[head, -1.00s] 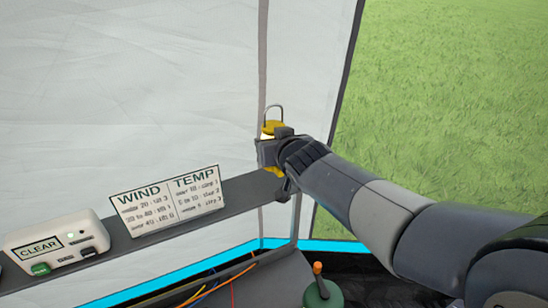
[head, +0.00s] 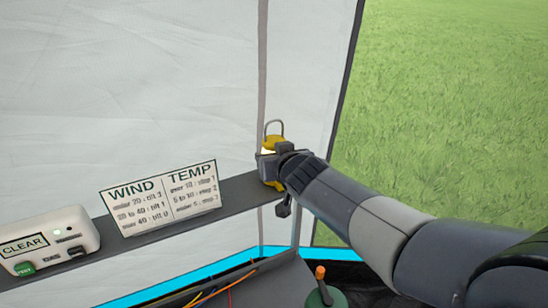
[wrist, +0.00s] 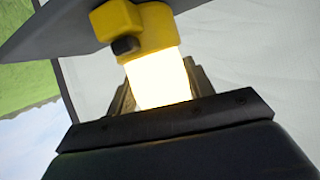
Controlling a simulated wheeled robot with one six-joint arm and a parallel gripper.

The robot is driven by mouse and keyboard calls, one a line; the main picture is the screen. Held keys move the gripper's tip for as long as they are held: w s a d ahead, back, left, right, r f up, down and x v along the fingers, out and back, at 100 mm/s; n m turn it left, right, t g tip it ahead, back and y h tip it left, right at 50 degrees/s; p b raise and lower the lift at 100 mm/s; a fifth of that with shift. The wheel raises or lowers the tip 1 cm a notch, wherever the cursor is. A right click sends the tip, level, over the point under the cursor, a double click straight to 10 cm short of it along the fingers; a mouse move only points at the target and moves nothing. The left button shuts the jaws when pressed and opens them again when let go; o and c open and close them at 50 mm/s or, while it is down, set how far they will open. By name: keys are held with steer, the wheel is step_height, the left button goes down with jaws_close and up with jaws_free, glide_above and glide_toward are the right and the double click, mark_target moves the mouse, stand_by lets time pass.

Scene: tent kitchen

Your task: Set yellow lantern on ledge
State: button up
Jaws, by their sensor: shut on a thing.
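The yellow lantern (head: 273,141) is upright at the right end of the dark grey ledge (head: 240,192), with its wire handle on top. My gripper (head: 270,166) is shut around its middle from the right. In the wrist view, the lantern's glowing white body (wrist: 160,80) sits between my fingers (wrist: 160,88). Its yellow base (wrist: 125,22) overlaps the ledge (wrist: 50,28) in that view. The base is at about ledge height in the head view; I cannot tell whether it touches the ledge.
A WIND and TEMP card (head: 162,198) and a white CLEAR box (head: 48,240) occupy the ledge to the left. The tent wall (head: 130,90) is behind. A green-based object with an orange stick (head: 322,292) and wires (head: 215,290) are below.

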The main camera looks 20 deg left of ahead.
steer(key=o, duration=1.3)
steer(key=shift+r, duration=0.15)
steer(key=shift+p+v, duration=1.8)
steer(key=shift+v, duration=4.2)
